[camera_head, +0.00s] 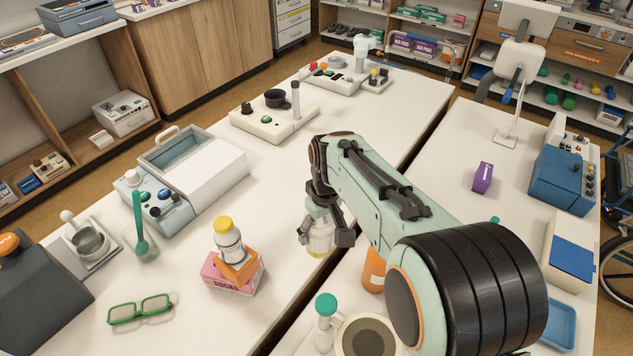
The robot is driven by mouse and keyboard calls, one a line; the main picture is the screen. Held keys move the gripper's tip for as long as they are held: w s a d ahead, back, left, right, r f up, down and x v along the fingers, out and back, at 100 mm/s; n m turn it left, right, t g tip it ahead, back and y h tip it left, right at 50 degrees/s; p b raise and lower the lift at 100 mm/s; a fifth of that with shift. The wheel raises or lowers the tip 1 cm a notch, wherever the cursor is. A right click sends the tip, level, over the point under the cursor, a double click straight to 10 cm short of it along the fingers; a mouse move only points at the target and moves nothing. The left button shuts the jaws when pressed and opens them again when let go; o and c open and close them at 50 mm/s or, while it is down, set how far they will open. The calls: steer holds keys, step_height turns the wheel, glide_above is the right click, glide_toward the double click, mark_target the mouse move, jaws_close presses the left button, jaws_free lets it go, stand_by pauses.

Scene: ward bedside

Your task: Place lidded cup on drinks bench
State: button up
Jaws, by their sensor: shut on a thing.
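My gripper (326,236) is shut on a pale, partly see-through cup with a yellowish band, which I take to be the lidded cup (319,245). The fingers and wrist hide its upper part, so its lid cannot be made out. The cup looks upright, near the right edge of the left white bench (220,300), close to the gap between the two benches. I cannot tell whether its base touches the bench. The right white bench (455,190) runs alongside; which one is the drinks bench is not marked.
Green glasses (140,310) lie front left. An orange bottle (374,270), a green-topped bottle (325,315) and a round vessel (365,338) stand near my arm. A purple box (483,177) has clear space around it.

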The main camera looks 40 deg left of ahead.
steer(key=w+a+f, duration=0.3)
steer(key=f, duration=0.1)
steer(key=w+a+f, duration=0.4)
steer(key=shift+a+f, duration=0.1)
steer(key=shift+a, duration=0.2)
steer(key=shift+f, duration=1.6)
steer(key=o, duration=1.3)
steer(key=r, duration=0.8)
steer(key=d+r, duration=0.1)
steer(key=r, duration=0.3)
steer(key=shift+s+d, duration=0.1)
steer(key=shift+s, duration=0.15)
steer(key=shift+d, duration=0.1)
